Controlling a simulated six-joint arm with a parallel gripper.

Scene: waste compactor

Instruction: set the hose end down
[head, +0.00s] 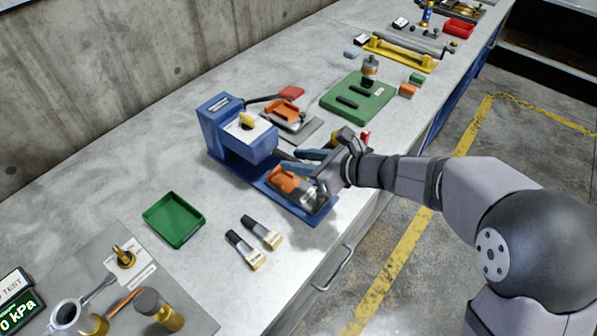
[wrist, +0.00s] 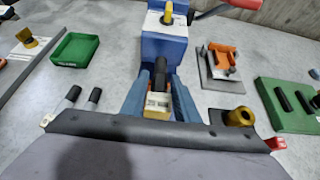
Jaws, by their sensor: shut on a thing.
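My gripper (head: 312,157) reaches in over the front of the blue machine. Its two blue-grey fingers also show in the wrist view (wrist: 160,104). They are shut on the hose end (wrist: 157,102), which shows there as a tan block with a pale label and a dark round upper part. In the head view the fingers and wrist hide the held piece. I cannot tell whether it touches anything below.
The blue machine (head: 225,125) stands close to my gripper, with an orange clamp (head: 287,182) on its base. Two dark-handled pieces (head: 240,250) (head: 262,232) and a green tray (head: 174,218) lie left. A green board (head: 357,112) is right. Bare bench lies around the tray.

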